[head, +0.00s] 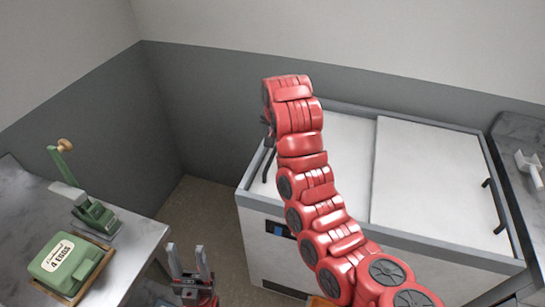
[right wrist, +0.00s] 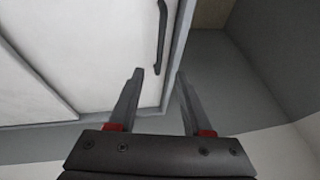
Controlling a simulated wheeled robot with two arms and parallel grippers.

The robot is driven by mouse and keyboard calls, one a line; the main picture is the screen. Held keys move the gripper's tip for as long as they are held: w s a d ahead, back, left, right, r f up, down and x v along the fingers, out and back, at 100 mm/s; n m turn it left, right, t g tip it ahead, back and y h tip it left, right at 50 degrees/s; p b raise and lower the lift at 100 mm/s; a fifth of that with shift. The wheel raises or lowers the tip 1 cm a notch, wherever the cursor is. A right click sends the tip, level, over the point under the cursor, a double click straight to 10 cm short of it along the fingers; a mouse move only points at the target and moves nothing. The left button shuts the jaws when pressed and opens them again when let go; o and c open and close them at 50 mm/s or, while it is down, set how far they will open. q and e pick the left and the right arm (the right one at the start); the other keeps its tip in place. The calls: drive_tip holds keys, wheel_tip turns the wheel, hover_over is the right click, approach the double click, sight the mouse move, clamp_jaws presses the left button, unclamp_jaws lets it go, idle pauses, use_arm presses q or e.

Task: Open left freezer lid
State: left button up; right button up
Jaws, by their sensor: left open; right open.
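The white chest freezer (head: 262,248) has two flat lids. The left lid (head: 350,160) lies flat, and my right arm covers part of it. Its dark handle (head: 268,166) is at the left end, partly hidden by my right gripper (head: 268,140). In the right wrist view the black handle (right wrist: 162,35) stands on the white lid (right wrist: 95,45) near its edge. My right gripper (right wrist: 159,72) is open there, with the handle's near end between its fingertips in the picture; contact cannot be told. My left gripper (head: 190,265) is open and empty, left of the freezer.
The right lid (head: 430,175) is flat, with a black handle (head: 494,205). A counter (head: 140,240) at left holds a green egg box (head: 70,262) on a tray and a green device (head: 92,215). Another counter (head: 520,135) adjoins the freezer's right. Walls stand behind; floor shows at left.

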drive_tip(key=f, duration=0.1)
drive_tip(key=p, duration=0.3)
approach(273, 156)
drive_tip(key=x, duration=0.5)
drive_tip(key=shift+a+f, duration=0.1)
drive_tip(key=shift+a, duration=0.1)
drive_tip(key=shift+p+x, duration=0.3)
drive_tip(key=shift+x, duration=1.1)
drive_tip(key=shift+c, duration=0.3)
clamp_jaws()
drive_tip(key=shift+d, duration=0.1)
